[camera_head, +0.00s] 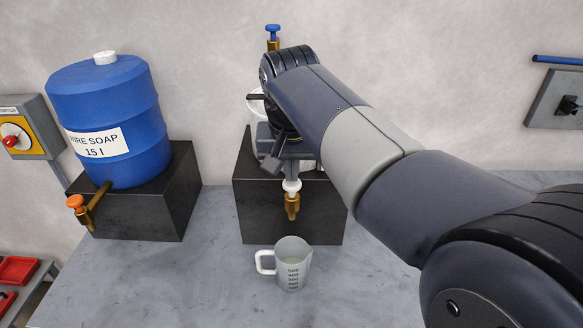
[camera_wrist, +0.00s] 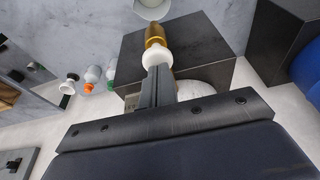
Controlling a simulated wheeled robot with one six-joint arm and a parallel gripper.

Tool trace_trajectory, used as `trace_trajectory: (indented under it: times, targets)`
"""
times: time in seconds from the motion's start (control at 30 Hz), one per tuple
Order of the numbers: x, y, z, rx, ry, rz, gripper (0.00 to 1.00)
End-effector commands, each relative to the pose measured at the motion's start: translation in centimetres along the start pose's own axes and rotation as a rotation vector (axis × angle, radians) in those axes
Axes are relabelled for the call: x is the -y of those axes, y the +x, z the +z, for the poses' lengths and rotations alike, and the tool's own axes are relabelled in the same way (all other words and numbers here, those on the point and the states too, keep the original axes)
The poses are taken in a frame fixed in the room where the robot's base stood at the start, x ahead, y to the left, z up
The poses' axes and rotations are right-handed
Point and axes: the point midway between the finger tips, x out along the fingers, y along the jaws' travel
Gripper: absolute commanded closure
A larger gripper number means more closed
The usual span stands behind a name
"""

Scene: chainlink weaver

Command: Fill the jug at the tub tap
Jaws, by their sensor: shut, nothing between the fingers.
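The clear measuring jug (camera_head: 293,265), with a white handle on its left, stands upright on the bench just below the brass tub tap (camera_head: 292,205). I cannot tell whether it holds water. The tap has a white collar and sticks out over the front of a black block. The pale tub (camera_head: 256,106) behind is mostly hidden by my arm. My gripper (camera_head: 290,172) is shut and empty, its fingertips at or close above the white collar; contact is unclear. In the wrist view the shut fingers (camera_wrist: 160,78) point at the collar and brass tap (camera_wrist: 155,35), with part of the jug (camera_wrist: 152,9) beyond.
A blue soap barrel (camera_head: 112,120) with an orange-handled tap (camera_head: 75,202) stands on a black block at left. A blue-handled valve (camera_head: 272,32) is on the wall. The wrist view shows several bottles (camera_wrist: 92,75). The bench front is clear around the jug.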

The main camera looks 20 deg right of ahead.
Motion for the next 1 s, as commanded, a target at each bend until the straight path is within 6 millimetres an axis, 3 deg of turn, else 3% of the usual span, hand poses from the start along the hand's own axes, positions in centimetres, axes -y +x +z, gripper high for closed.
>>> trace_trajectory:
  times: [0.37, 0.6, 1.0]
  targets:
    - [0.0, 0.2, 0.1, 0.0, 0.0, 0.0, 1.0]
    - [0.0, 2.1, 0.6, 0.001, -0.001, 0.001, 1.0]
    - [0.0, 2.3, 0.8, 0.011, -0.001, 0.004, 1.0]
